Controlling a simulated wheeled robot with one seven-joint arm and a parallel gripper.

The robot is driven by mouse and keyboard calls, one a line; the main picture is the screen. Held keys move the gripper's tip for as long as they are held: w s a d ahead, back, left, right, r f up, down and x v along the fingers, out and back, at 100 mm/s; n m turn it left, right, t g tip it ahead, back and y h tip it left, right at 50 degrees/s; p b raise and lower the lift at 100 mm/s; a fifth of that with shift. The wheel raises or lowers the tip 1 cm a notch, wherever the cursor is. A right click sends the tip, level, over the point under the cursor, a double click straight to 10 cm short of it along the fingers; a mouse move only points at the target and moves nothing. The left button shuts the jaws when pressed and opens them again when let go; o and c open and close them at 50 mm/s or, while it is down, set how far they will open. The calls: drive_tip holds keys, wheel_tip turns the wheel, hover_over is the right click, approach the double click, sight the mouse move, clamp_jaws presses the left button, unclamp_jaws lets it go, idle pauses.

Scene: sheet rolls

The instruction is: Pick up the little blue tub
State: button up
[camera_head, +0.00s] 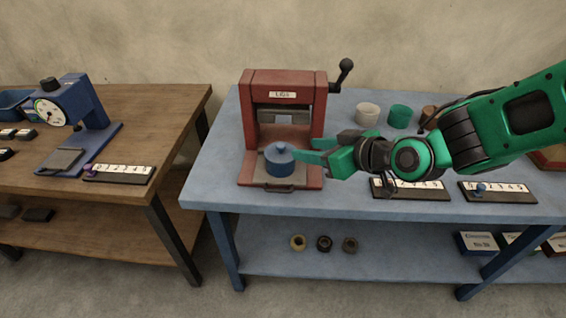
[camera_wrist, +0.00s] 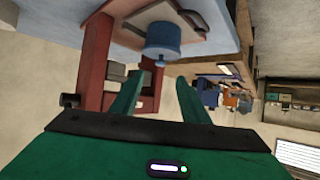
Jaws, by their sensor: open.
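The little blue tub (camera_head: 280,160) has a lid with a small knob. It stands upright on the grey plate at the front of a red press (camera_head: 283,84). In the wrist view the tub (camera_wrist: 162,38) shows beyond my fingertips, its knob towards my gripper (camera_wrist: 158,77). My gripper is open, with nothing between its fingers. In the head view my gripper (camera_head: 312,150) comes in from the right, its fingertips close to the tub's right side. I cannot tell whether a finger touches the tub.
The press has a black crank (camera_head: 343,73) at its upper right. A white cup (camera_head: 367,115) and a green cup (camera_head: 400,116) stand behind my arm. Numbered black strips (camera_head: 498,192) lie along the blue table's (camera_head: 215,165) front. A wooden table with a blue dial device (camera_head: 75,115) stands left.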

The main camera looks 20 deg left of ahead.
sight(283, 146)
drive_tip(key=x, duration=1)
drive_tip(key=shift+r, duration=0.15)
clamp_jaws()
